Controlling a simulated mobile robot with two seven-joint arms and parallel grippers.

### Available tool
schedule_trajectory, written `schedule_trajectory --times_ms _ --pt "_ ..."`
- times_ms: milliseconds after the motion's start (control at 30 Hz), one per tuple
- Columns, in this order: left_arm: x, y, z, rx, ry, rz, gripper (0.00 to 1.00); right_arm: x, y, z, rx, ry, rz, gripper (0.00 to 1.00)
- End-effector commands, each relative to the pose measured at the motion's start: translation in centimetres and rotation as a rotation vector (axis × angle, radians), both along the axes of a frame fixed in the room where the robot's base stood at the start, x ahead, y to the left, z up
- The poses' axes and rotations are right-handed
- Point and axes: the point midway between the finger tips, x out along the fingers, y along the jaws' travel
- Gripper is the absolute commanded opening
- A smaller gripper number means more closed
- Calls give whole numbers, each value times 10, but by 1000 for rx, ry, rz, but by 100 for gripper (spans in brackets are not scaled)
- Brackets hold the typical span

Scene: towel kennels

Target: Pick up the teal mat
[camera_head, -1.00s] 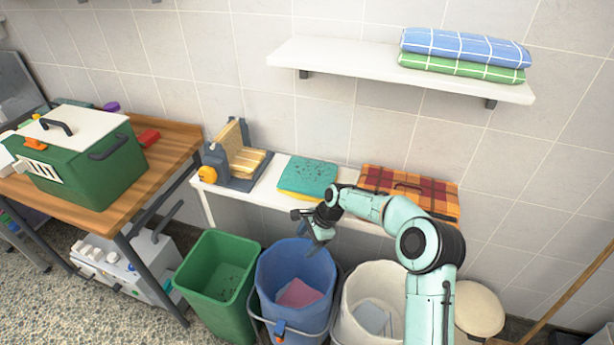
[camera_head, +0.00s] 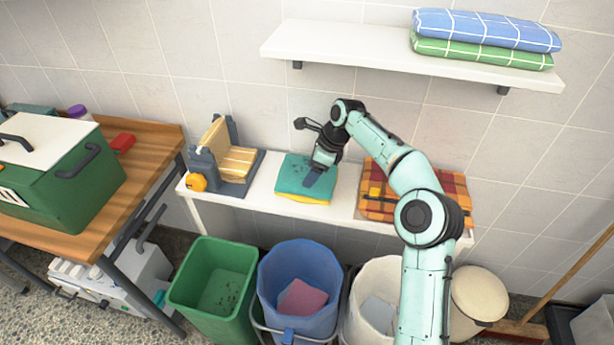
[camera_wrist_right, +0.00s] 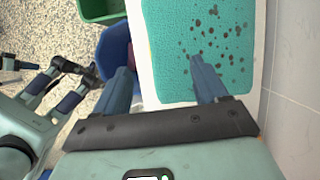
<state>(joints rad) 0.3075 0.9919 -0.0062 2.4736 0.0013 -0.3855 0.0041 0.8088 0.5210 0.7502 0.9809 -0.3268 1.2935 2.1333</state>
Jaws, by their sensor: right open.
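The teal mat (camera_head: 294,178) has dark speckles and lies flat on top of a yellow folded piece (camera_head: 303,199) on the white bench (camera_head: 345,210). In the right wrist view the mat (camera_wrist_right: 165,45) fills the upper middle, with its near end under the fingers. My right gripper (camera_head: 317,178) is over the right part of the mat and hides some of it. Its two blue fingers (camera_wrist_right: 160,80) are apart with nothing between them. I cannot tell whether the fingertips touch the mat. My left gripper is not in the head view.
A grey rack with a tan stack (camera_head: 232,162) stands left of the mat, and an orange-red plaid textile (camera_head: 375,180) lies right of it. Green (camera_head: 190,290), blue (camera_head: 275,262) and white (camera_head: 375,268) bins stand below. The wall is close behind. A shelf (camera_head: 390,52) holds folded towels above.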

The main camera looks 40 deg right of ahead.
Motion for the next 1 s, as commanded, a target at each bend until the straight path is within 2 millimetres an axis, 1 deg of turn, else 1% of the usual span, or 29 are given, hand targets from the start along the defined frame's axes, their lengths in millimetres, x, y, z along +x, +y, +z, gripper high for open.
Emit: schedule_trajectory --times_ms 33,267,433,533,633,833,867,900,967,1000 --pt "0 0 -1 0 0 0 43 2 2 -7 2 1 0 72" --pt "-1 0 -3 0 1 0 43 6 4 -23 1 0 0 72" --pt "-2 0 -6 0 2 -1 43 9 4 -50 3 1 0 72" --pt "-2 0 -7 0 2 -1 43 14 8 -60 2 0 1 72" --pt "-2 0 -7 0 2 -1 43 16 10 -65 1 -2 0 72" --pt "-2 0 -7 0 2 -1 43 16 10 -65 0 -1 0 72" --pt "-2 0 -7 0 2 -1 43 16 10 -65 0 -1 0 69" --pt "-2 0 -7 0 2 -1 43 16 10 -65 0 -1 0 56" --pt "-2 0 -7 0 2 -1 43 16 10 -65 0 -1 0 37" --pt "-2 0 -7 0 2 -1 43 16 10 -65 0 -1 0 24"
